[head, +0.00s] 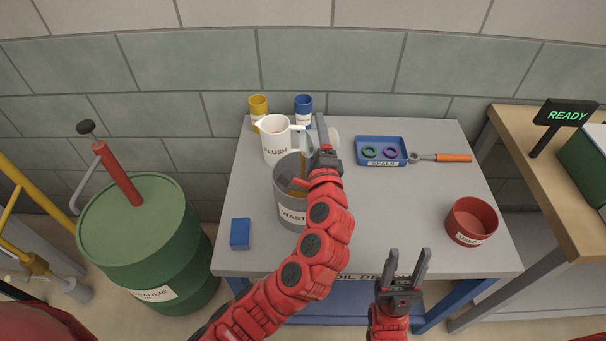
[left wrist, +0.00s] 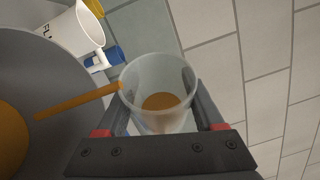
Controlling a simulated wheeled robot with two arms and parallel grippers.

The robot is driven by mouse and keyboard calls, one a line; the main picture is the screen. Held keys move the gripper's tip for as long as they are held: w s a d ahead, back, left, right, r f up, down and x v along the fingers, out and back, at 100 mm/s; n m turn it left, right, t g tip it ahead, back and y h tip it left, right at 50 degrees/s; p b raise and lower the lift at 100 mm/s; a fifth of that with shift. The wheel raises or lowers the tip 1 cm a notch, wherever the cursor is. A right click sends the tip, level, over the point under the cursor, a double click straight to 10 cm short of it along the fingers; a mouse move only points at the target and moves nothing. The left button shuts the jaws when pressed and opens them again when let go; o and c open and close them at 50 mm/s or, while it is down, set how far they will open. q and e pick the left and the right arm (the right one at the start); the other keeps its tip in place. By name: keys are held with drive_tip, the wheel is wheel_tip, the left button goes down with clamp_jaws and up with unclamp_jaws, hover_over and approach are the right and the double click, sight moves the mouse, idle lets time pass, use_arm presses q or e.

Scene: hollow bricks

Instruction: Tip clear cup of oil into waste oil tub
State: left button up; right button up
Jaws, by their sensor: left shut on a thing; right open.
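My left gripper (head: 320,142) is shut on the clear cup (left wrist: 158,112), which is tilted beside and above the grey waste oil tub (head: 289,212). In the left wrist view some amber oil (left wrist: 161,102) shows in the cup's bottom. An orange-brown stream (left wrist: 80,101) runs from the cup's lip toward the tub (left wrist: 55,70). Orange-brown oil (left wrist: 9,140) also shows inside the tub at the left edge. In the head view my forearm hides part of the tub. My right gripper (head: 406,262) is open and empty at the table's front edge.
A blue block (head: 240,233), a blue SEALS tray (head: 381,140), an orange-handled wrench (head: 452,157) and a red bowl (head: 470,215) are on the table. The right middle is clear.

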use_arm(q)
drive_tip(key=shift+f+n+b, duration=0.25)
drive_tip(key=shift+n+b, duration=0.15)
drive_tip(key=shift+b, duration=0.6)
drive_tip(key=shift+a, duration=0.1)
drive_tip(key=shift+r, duration=0.1)
drive_tip(key=shift+n+t+b, duration=0.3)
drive_tip(key=shift+b, duration=0.35)
drive_tip(key=shift+s, duration=0.1)
